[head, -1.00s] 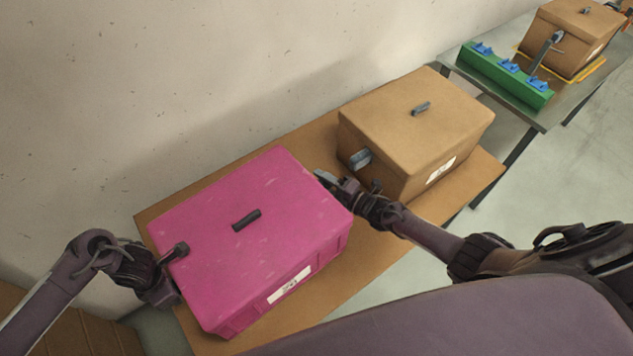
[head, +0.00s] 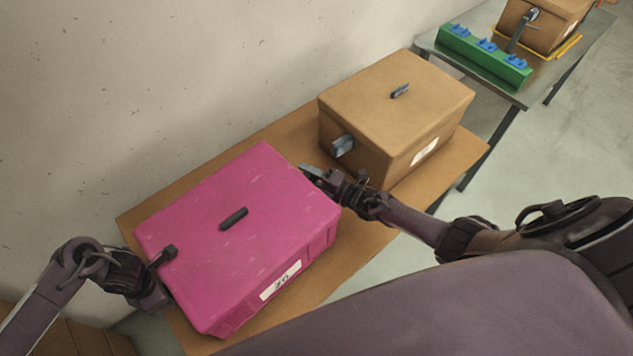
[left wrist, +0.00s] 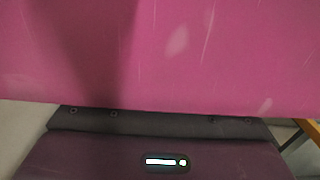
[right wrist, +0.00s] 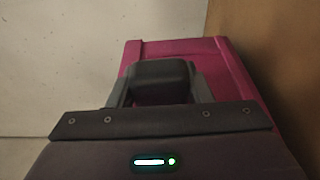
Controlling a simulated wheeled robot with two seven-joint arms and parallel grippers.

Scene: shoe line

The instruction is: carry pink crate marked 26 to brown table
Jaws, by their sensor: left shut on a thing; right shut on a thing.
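The pink crate (head: 250,247), with a white label reading 26 and a dark grip on its lid, is at the near left part of the brown table (head: 345,258). It looks level and over the tabletop; I cannot tell whether its base touches the wood. My left gripper (head: 163,278) is shut on the crate's left end. My right gripper (head: 325,180) is shut at its right end. Pink wall fills the upper left wrist view (left wrist: 160,55). The right wrist view shows a dark handle (right wrist: 160,80) between my fingers, against the pink crate.
A brown crate (head: 385,110) with a white label stands on the same table, close to my right gripper. A wall runs behind. A grey table (head: 520,92) at the far right bears a green rack (head: 480,60) with blue parts and another brown crate (head: 540,32).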

